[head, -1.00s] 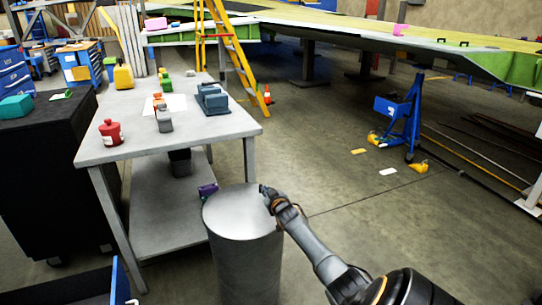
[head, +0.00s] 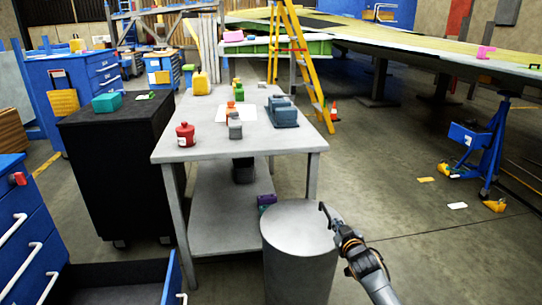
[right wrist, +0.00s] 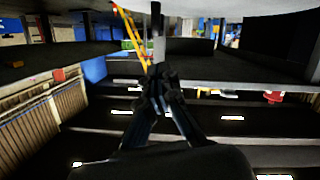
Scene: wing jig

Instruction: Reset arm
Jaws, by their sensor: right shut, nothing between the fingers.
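My right gripper (head: 326,212) is at the right edge of the top of a grey drum (head: 298,226) in the head view. Its fingers are shut with nothing between them. In the right wrist view the closed fingers (right wrist: 156,40) point up the picture toward dark, tilted surroundings. I cannot tell whether the fingertips touch the drum. My left gripper is not in view.
A grey table (head: 200,146) holds a red canister (head: 185,134), a blue-grey case (head: 283,111) and several small items. A black cabinet (head: 120,180) and blue drawers (head: 28,235) stand left. A yellow ladder (head: 308,70) and blue stand (head: 485,150) are behind.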

